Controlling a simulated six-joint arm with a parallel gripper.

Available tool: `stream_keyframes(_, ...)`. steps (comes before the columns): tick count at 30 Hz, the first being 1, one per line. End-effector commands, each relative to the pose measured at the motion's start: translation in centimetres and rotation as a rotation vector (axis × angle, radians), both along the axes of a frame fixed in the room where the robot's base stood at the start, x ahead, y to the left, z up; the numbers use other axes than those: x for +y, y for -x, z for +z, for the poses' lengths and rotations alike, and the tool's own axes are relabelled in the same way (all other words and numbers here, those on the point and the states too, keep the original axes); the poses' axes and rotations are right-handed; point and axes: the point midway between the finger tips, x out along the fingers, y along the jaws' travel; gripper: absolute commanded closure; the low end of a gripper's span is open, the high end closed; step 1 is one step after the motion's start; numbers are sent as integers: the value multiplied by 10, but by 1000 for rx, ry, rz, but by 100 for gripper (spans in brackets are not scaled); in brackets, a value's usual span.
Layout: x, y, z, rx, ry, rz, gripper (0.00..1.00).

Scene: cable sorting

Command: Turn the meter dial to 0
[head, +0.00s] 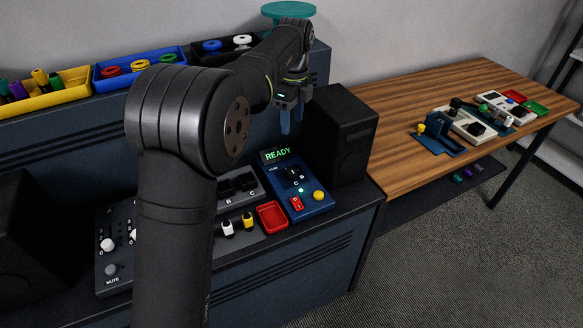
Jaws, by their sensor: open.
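A blue panel unit (310,205) with a lit green READY display (276,155) stands on the dark bench, right of centre. A round black dial (293,174) sits on it, below the display. The dial's pointer setting and markings are too small to read. My gripper (286,128) hangs fingers down above and behind the unit, in front of the dark speaker-like box. It is open, with nothing seen between its blue fingers, and apart from the dial.
The unit also has a red switch (297,203) and a yellow button (318,195). A red tray (271,217) and white and yellow connectors lie to its left. A black box (341,133) stands close on the right. A wooden table (400,165) with devices is farther right.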

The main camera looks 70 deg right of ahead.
Motion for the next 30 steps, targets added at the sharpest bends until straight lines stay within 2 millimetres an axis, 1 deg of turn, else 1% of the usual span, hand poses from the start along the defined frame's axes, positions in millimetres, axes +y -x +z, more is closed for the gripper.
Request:
stream_keyframes(4,-1,2,-5,0,-4,-29,46)
stream_keyframes(8,1,1,-23,1,-6,-27,46)
stream_keyframes(18,4,0,-98,1,-7,-25,46)
stream_keyframes(24,6,0,-139,1,-6,-25,46)
stream_keyframes(30,6,0,-165,0,-4,-24,46)
